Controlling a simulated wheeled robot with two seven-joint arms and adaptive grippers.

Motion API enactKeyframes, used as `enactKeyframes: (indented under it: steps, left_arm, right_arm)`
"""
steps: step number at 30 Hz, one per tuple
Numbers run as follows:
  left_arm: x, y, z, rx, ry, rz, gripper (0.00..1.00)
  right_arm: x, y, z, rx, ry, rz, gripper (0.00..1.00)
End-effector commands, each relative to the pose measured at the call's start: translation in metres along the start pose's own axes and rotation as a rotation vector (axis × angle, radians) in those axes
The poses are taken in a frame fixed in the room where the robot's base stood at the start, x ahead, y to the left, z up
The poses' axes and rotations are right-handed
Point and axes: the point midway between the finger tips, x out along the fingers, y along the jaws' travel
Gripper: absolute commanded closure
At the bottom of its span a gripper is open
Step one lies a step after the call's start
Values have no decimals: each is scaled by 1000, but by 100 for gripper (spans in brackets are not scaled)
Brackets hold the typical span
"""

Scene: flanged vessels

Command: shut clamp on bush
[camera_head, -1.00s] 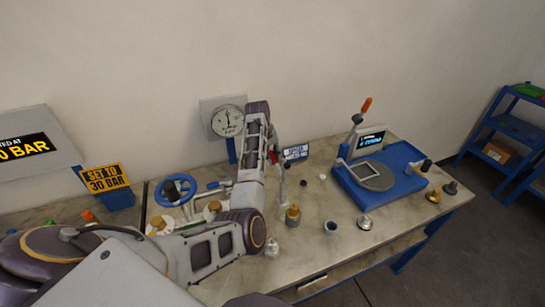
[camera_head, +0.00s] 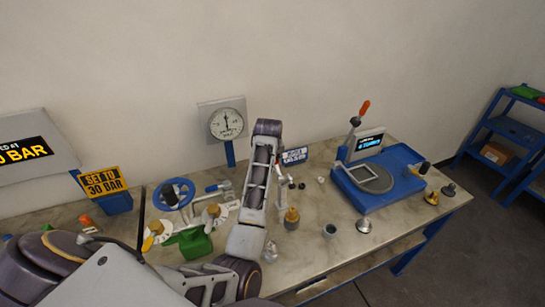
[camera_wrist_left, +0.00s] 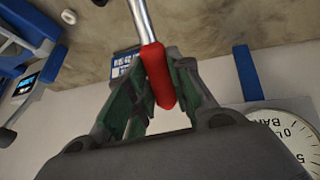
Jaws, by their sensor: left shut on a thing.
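A red clamp handle (camera_wrist_left: 157,80) on a bright metal rod (camera_wrist_left: 143,25) shows in the left wrist view. My left gripper (camera_wrist_left: 157,58) is shut on this handle, with a dark green finger on each side of it. In the head view my left arm stands over the table and hides most of the gripper and the held clamp. A small piece of pale metal (camera_head: 290,182) shows just right of the arm. The clamp's pressing end and the bush cannot be made out. My right gripper is not in view.
A blue fixture (camera_head: 405,160) with its own upright red-tipped lever (camera_head: 364,108) stands at right. Small metal parts, including a brass one (camera_head: 291,219), stand nearby. A gauge (camera_head: 227,123), a blue handwheel (camera_head: 174,193) and a green piece (camera_head: 195,243) are around my arm.

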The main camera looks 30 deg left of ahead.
Motion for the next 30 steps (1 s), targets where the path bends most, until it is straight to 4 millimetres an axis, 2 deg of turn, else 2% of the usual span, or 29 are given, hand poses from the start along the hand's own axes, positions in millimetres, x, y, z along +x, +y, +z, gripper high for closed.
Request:
enactKeyframes:
  steps: [9,23,24,28,30]
  left_arm:
    - [-9,3,2,23,95,-3,100]
    - [-10,3,2,26,107,-3,100]
    - [-10,3,2,26,107,-3,76]
    - [-10,3,2,26,106,-4,59]
    - [-10,3,3,26,105,-4,56]
  right_arm:
    - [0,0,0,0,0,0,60]
    - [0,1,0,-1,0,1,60]
    - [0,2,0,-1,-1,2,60]
    - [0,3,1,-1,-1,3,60]
    - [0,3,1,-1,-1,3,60]
